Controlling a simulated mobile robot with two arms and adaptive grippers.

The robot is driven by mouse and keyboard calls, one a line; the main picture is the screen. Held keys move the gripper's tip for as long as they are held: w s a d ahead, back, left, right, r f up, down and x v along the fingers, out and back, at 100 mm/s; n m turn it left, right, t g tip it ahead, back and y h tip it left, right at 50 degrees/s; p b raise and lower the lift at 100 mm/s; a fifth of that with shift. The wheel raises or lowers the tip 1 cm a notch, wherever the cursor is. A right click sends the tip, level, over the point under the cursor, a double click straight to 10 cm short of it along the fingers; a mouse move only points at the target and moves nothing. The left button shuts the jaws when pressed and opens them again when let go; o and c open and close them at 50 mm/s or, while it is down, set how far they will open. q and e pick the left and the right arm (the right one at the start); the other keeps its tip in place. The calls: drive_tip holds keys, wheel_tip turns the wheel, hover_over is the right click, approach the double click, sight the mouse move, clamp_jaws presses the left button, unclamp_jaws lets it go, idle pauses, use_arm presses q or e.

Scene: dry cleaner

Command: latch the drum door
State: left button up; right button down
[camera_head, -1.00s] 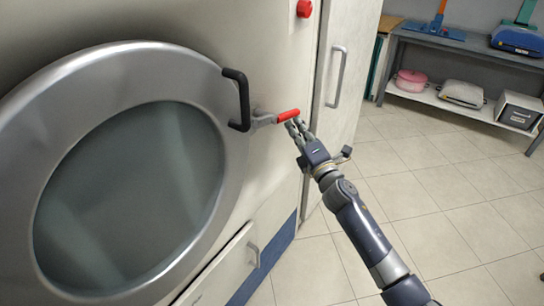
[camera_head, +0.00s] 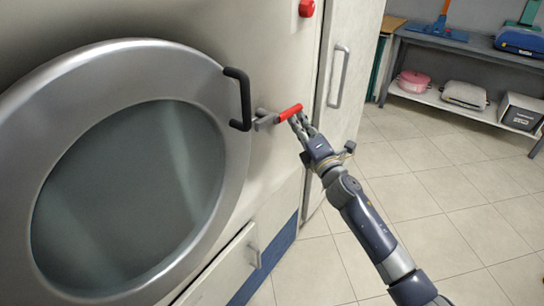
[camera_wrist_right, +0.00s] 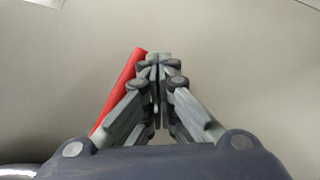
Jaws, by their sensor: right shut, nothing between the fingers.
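The round metal drum door (camera_head: 236,165) with dark glass fills the left of the head view and lies against the machine front. A black handle (camera_head: 243,98) is on its right rim. Just right of it, a grey latch (camera_head: 264,119) with a red lever (camera_head: 289,112) sits on the machine front, the lever's outer end tilted upward. My right gripper (camera_head: 298,121) is shut and empty, its fingertips just under the lever's outer end, apparently touching it. In the right wrist view, the red lever (camera_wrist_right: 122,88) runs along the left side of the closed fingers (camera_wrist_right: 158,62). My left gripper is out of view.
A red button (camera_head: 306,8) is above the latch. A tall cabinet door with a grey handle (camera_head: 339,76) stands to the right. A lower panel with a small handle (camera_head: 255,256) is below.

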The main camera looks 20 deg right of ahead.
idle(0.5)
drive_tip(key=v, duration=1.2)
idle(0.3)
